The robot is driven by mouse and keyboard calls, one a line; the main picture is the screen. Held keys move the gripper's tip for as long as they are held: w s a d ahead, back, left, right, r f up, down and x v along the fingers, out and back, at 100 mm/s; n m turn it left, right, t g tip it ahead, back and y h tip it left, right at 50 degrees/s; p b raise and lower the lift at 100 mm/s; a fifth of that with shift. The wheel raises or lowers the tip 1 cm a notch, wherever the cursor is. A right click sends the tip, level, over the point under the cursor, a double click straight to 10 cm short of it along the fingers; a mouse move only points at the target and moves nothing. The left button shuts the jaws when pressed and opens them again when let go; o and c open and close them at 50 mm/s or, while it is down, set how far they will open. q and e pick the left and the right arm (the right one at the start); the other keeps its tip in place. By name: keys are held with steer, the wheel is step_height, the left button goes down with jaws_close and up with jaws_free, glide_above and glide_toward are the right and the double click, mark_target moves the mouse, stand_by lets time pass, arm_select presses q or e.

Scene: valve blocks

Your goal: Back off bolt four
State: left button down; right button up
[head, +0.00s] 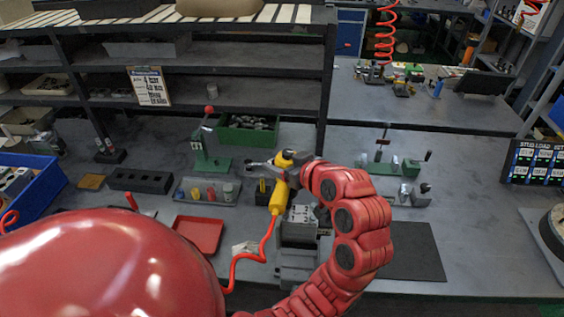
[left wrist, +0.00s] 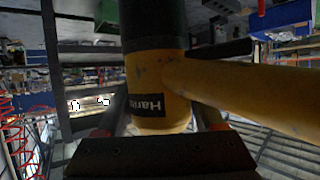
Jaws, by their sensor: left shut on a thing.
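My left gripper (head: 302,174) is shut on a yellow power tool (head: 279,194), and holds it above the bench beside the grey valve block (head: 299,222). A red hose runs down from the tool's handle. In the left wrist view the yellow tool body (left wrist: 150,85), with a black label and dark upper part, fills the space between the fingers. The block has dark marks on its face and sits on a grey fixture (head: 297,262); my arm covers its right side. I cannot make out bolt four or whether the tool touches any bolt. My right gripper is not in view.
A red tray (head: 199,234) lies left of the block, and a dark mat (head: 413,252) lies to the right. Behind stand a green hand press (head: 211,155), a holder with coloured pieces (head: 207,191) and a green bin (head: 247,134). The bench's right side has free room.

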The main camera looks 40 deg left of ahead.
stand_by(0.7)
arm_select(q)
steer(key=shift+s+f+b, duration=0.1)
steer(key=shift+f+b, duration=0.1)
steer(key=shift+b, duration=0.15)
stand_by(1.1)
steer(key=shift+d, duration=0.15)
stand_by(1.5)
steer(key=shift+r, duration=0.2)
steer(key=shift+r+p, duration=0.5)
steer(key=shift+p, duration=0.1)
step_height(320, 180, up, 6)
steer(key=p, duration=0.4)
steer(key=shift+r+p, duration=0.15)
steer(key=shift+p, duration=0.25)
